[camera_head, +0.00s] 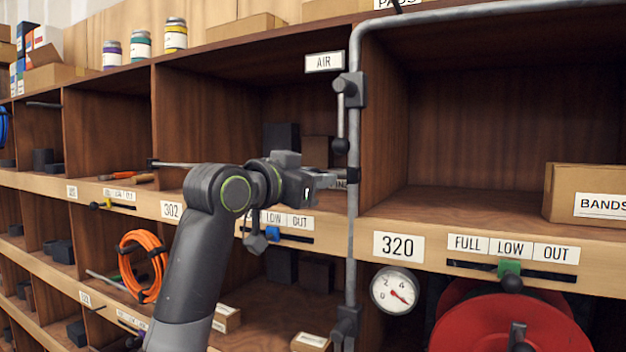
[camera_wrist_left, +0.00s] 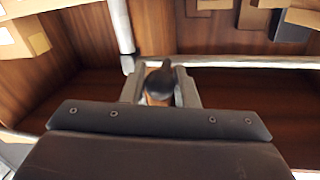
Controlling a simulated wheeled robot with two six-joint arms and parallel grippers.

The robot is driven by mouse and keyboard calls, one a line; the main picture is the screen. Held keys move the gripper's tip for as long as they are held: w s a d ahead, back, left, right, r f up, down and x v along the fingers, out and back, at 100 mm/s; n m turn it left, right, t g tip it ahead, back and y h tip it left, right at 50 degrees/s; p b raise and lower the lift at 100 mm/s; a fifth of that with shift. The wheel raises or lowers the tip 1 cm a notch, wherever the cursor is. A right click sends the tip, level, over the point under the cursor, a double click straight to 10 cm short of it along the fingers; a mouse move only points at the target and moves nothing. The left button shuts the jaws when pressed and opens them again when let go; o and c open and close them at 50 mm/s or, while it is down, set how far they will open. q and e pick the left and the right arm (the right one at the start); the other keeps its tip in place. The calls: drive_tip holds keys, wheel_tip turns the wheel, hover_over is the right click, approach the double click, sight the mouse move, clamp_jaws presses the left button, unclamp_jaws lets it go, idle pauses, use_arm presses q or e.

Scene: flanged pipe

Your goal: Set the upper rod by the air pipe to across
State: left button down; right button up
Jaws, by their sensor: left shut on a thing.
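The grey air pipe (camera_head: 352,215) runs down the front of the shelving under the AIR sign (camera_head: 324,62). The upper rod (camera_head: 341,118) hangs from a pivot block on the pipe, pointing down along it, with a dark ball knob (camera_head: 341,146) at its lower end. My left gripper (camera_head: 332,180) reaches in from the left, close to the knob and the pipe. In the left wrist view, its fingers (camera_wrist_left: 160,88) close around a dark knob (camera_wrist_left: 158,78); the exact contact is hidden in the head view. My right gripper is not in view.
A pressure gauge (camera_head: 396,290) and a lower pivot block (camera_head: 346,322) sit near the pipe's lower part. A BANDS box (camera_head: 580,190) stands in the right compartment, which is otherwise mostly clear.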

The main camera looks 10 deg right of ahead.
use_arm(q)
drive_tip(key=shift+s+d, duration=0.1)
drive_tip(key=c, duration=1.4)
unclamp_jaws()
drive_tip(key=shift+o, duration=1.1)
drive_tip(key=shift+d, duration=0.1)
drive_tip(key=shift+s, duration=0.1)
drive_tip(key=shift+s+a+b, duration=0.2)
drive_tip(key=shift+a+b, duration=0.1)
drive_tip(key=shift+a, duration=0.05)
drive_tip(key=shift+b+v, duration=2.85)
drive_tip(key=shift+v, duration=5.45)
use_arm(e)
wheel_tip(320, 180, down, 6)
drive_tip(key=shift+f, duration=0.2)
use_arm(q)
drive_tip(key=shift+d, duration=0.1)
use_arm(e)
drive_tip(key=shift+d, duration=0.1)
